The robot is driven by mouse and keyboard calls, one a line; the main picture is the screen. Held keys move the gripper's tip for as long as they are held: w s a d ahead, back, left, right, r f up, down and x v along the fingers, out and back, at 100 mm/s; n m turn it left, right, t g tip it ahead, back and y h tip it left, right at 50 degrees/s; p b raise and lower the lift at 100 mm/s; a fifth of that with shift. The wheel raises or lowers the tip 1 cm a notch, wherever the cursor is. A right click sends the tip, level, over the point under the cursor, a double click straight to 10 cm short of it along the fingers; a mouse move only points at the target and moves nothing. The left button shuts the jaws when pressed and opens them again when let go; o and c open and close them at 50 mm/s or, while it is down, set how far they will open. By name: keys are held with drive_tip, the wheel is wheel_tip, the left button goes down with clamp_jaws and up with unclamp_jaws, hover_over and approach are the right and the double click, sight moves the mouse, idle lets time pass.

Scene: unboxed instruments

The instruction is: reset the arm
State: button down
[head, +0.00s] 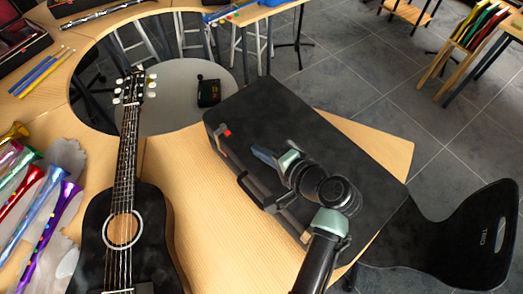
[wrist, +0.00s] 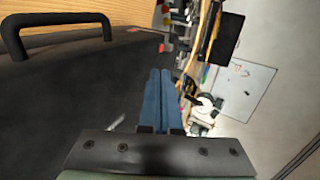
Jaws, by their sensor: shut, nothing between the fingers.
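My gripper (head: 264,156) is over the black case (head: 345,145) in the head view, with its fingers pointing to the left. In the wrist view the two blue fingers of my gripper (wrist: 161,75) lie side by side with no gap, and nothing is held. The case lies on the wooden table, and its dark side and black handle (wrist: 50,22) fill the left of the wrist view. I cannot tell how far the gripper is above the case.
A black guitar (head: 125,235) lies left of the case on the wooden table (head: 185,185). Several coloured horns (head: 40,215) lie at the far left. A black chair (head: 465,235) stands at the right. Open grey floor (head: 330,70) lies beyond the table.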

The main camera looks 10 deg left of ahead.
idle(0.4)
drive_tip(key=w+d+r+n+t+h, duration=0.1)
drive_tip(key=w+r+n+t+h, duration=0.15)
drive_tip(key=r, duration=0.65)
drive_tip(key=w+d+r+n+t+h, duration=0.1)
drive_tip(key=w+d+r+t, duration=0.15)
drive_tip(key=r, duration=0.75)
drive_tip(key=w+d+r+n+t+h, duration=0.1)
drive_tip(key=w+r+n+t, duration=0.2)
drive_tip(key=r, duration=0.6)
drive_tip(key=s+r+t+h, duration=0.1)
drive_tip(key=s+r+t, duration=0.3)
drive_tip(key=r, duration=0.6)
drive_tip(key=s+d+r+n+t+h, duration=0.1)
drive_tip(key=s+r+t+h, duration=0.1)
drive_tip(key=s+r, duration=0.5)
drive_tip(key=s+r+t+h, duration=0.1)
drive_tip(key=s+r+t, duration=0.4)
drive_tip(key=r, duration=0.9)
drive_tip(key=shift+s+d+t+h, duration=0.2)
drive_tip(key=shift+s+t+h, duration=0.1)
drive_tip(key=shift+h, duration=0.05)
drive_tip(key=shift+n, duration=0.25)
